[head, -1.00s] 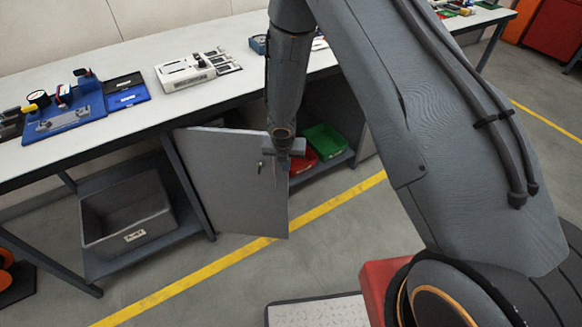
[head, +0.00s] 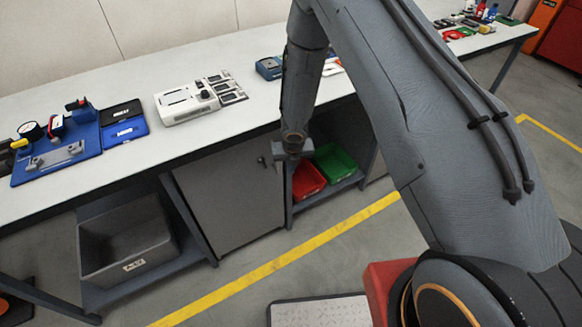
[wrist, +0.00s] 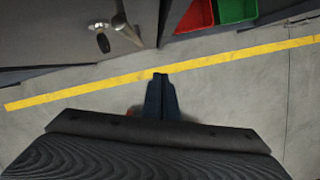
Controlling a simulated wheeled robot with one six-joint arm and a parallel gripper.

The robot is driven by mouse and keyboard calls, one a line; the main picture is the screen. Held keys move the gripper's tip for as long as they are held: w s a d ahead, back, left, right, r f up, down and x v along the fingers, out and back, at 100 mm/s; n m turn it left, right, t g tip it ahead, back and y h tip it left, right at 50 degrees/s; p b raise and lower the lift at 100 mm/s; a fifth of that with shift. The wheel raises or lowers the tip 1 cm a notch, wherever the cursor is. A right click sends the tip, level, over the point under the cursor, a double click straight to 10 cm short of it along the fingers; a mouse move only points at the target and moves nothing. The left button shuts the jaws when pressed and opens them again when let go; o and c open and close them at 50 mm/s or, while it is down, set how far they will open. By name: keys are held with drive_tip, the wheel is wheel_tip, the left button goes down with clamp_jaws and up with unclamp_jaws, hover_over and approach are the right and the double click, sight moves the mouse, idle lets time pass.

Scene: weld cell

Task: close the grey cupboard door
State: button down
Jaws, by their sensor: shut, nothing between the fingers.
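The grey cupboard door (head: 228,190) stands under the workbench in the head view and looks flush with the bench front, or very nearly so. Its handle and a key lock (wrist: 102,40) show at the top left of the wrist view, by the door's right edge. My gripper (head: 290,165) is in front of the door's right edge in the head view, pointing down. In the wrist view its fingers (wrist: 161,78) are together and empty, below and to the right of the handle, apart from it. Whether the gripper touches the door is hard to tell.
A red bin (head: 307,180) and a green bin (head: 334,164) sit on the open shelf right of the door. A grey crate (head: 125,240) stands on the shelf at left. The bench top (head: 240,95) carries tools and fixtures. The floor in front, with a yellow line (head: 330,236), is clear.

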drive_tip(key=shift+d, duration=0.2)
drive_tip(key=b, duration=0.2)
drive_tip(key=shift+s+d+f+b, duration=0.1)
drive_tip(key=shift+s+f+b, duration=0.1)
drive_tip(key=shift+b, duration=0.15)
drive_tip(key=s+d+r+p, duration=0.2)
drive_tip(key=s+r, duration=0.3)
drive_tip(key=r, duration=0.5)
drive_tip(key=shift+s+d+p, duration=0.25)
drive_tip(key=shift+p, duration=0.3)
idle(0.4)
